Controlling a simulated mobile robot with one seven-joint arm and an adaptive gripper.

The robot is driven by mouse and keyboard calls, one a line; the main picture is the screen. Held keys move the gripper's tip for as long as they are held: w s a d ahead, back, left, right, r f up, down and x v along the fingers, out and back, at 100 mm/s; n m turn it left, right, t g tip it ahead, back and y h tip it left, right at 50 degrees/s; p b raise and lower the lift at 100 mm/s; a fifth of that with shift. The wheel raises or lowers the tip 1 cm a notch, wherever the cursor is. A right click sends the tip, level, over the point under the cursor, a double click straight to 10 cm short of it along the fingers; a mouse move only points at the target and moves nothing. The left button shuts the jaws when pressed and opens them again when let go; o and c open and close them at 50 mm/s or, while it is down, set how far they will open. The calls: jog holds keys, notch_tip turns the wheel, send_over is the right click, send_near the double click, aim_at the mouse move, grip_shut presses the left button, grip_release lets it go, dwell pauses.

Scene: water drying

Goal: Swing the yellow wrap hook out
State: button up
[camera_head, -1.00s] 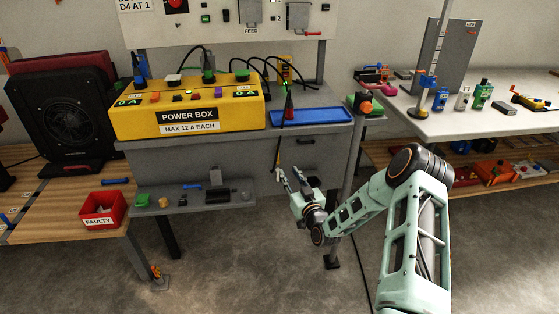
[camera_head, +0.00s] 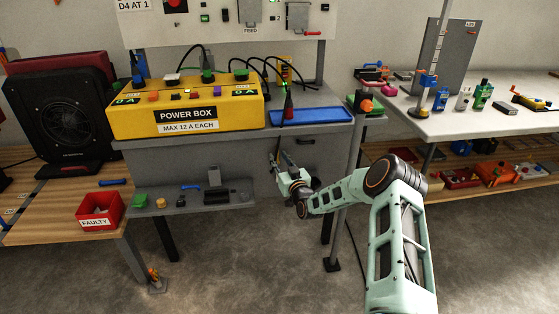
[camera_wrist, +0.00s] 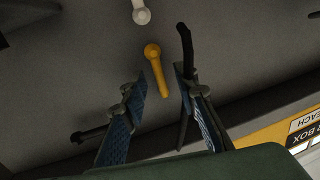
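The yellow wrap hook (camera_wrist: 157,72) shows in the wrist view as a short yellow peg with a round end, on a dark grey surface. My gripper (camera_wrist: 160,88) is open, with one blue-padded finger on each side of the hook's lower end. I see a gap between the hook and each finger, and I cannot tell whether the hook lies deep between them. In the head view my gripper (camera_head: 282,160) is at the front of the grey bench, below the blue tray, and I cannot make out the hook there.
A white round-ended peg (camera_wrist: 141,13) stands beyond the hook. A dark cable or bar (camera_wrist: 185,42) is close to the right finger. The yellow power box (camera_head: 190,108) and blue tray (camera_head: 310,117) are on the bench top. A grey lower shelf (camera_head: 185,205) lies to the left.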

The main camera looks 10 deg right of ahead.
grip_shut()
